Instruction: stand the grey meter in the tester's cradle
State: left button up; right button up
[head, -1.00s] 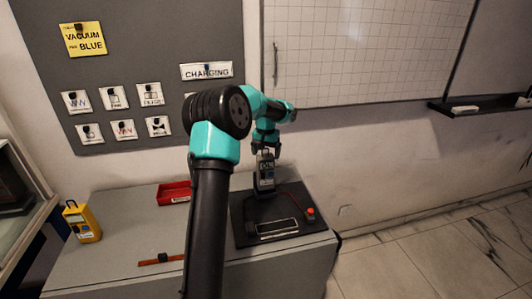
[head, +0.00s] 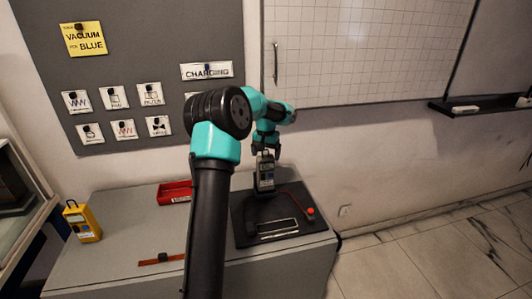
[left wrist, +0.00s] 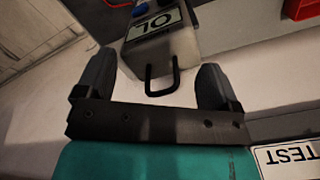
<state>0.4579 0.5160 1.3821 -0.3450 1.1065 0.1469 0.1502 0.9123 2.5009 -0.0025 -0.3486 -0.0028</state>
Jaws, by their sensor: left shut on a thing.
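The grey meter (head: 266,174) hangs upright below my left gripper (head: 266,146), over the back of the black tester (head: 248,238). In the left wrist view, the meter's top (left wrist: 165,50) with its display and a black wire loop lies between the two fingers of the left gripper (left wrist: 151,75). The gripper is shut on the meter. The cradle is largely hidden behind and below the meter, and I cannot tell whether the meter's foot touches it. My right gripper is not in view.
The tester has a red button (head: 311,211) at its right. A red tray (head: 175,194) stands left behind my arm. A yellow meter (head: 82,222) stands at the bench's left end. A brown strip (head: 162,259) lies in front. A wall is close behind.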

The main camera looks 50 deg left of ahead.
aim_at(266, 156)
pick_arm(q)
jog(key=shift+f, duration=1.5)
jog(key=o, duration=1.2)
jog(key=shift+s+d+r, duration=0.4)
jog(key=shift+d+r, duration=0.35)
jog(key=shift+r, duration=0.1)
jog(key=shift+s+d+r, duration=0.45)
jog(key=shift+d+r, duration=0.25)
jog(key=shift+r, duration=0.1)
jog(key=shift+s+d+r, duration=0.4)
jog(key=shift+d+r, duration=0.35)
jog(key=shift+r, duration=0.1)
jog(key=shift+r, duration=0.1)
